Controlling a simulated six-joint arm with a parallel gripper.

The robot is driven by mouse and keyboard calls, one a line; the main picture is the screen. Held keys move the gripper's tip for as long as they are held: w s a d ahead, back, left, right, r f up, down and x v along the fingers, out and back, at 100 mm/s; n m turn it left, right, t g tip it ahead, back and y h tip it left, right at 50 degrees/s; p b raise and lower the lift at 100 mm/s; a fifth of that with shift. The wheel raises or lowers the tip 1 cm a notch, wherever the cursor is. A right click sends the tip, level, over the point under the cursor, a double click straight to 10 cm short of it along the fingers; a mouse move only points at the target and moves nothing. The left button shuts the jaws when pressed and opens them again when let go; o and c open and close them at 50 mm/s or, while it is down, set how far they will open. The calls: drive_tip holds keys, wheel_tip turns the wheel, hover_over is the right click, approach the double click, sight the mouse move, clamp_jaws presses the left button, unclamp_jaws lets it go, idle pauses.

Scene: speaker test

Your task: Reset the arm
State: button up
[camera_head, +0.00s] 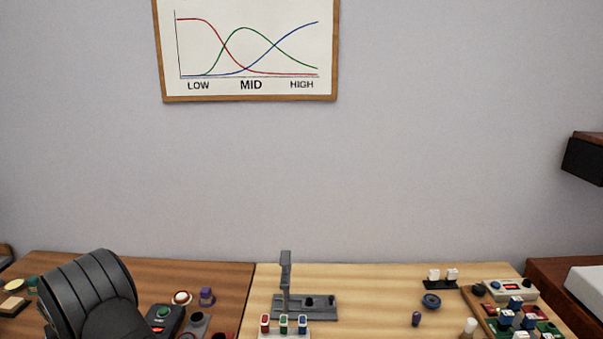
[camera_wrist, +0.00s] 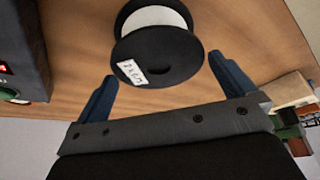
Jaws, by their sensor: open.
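My gripper (camera_wrist: 163,66) shows in the wrist view with its two blue-grey fingers apart. A black spool (camera_wrist: 172,62) with a white winding and a small white label lies beyond and between the fingers in the picture. I see no finger closed on it, and I cannot tell how far off it is. My gripper does not show clearly in the head view.
In the head view, a black control box (camera_head: 164,320) with a green button stands at the left. A grey stand (camera_head: 306,307) and three coloured blocks (camera_head: 284,324) are mid-table. A blue ring (camera_head: 431,301) and a crowded tray (camera_head: 545,312) are at the right.

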wheel_tip(320, 180, down, 2)
drive_tip(key=shift+f, duration=0.15)
drive_tip(key=v, duration=1.2)
drive_tip(key=x, duration=1.2)
drive_tip(key=shift+f, duration=0.4)
wheel_tip(320, 180, up, 4)
drive_tip(key=shift+r, duration=0.2)
drive_tip(key=w+d+r, duration=0.5)
drive_tip(key=d+r, duration=0.3)
drive_tip(key=d, duration=0.3)
wheel_tip(320, 180, up, 10)
drive_tip(key=w+d+m+h, duration=0.1)
drive_tip(key=w+d+m, duration=0.2)
drive_tip(key=w+d, duration=0.3)
drive_tip(key=w+d+m+h, duration=0.1)
drive_tip(key=w+d+m, duration=0.2)
drive_tip(key=d, duration=1.4)
drive_tip(key=shift+w+d+r+t, duration=0.3)
drive_tip(key=shift+w+r+t, duration=0.1)
drive_tip(key=shift+w, duration=0.95)
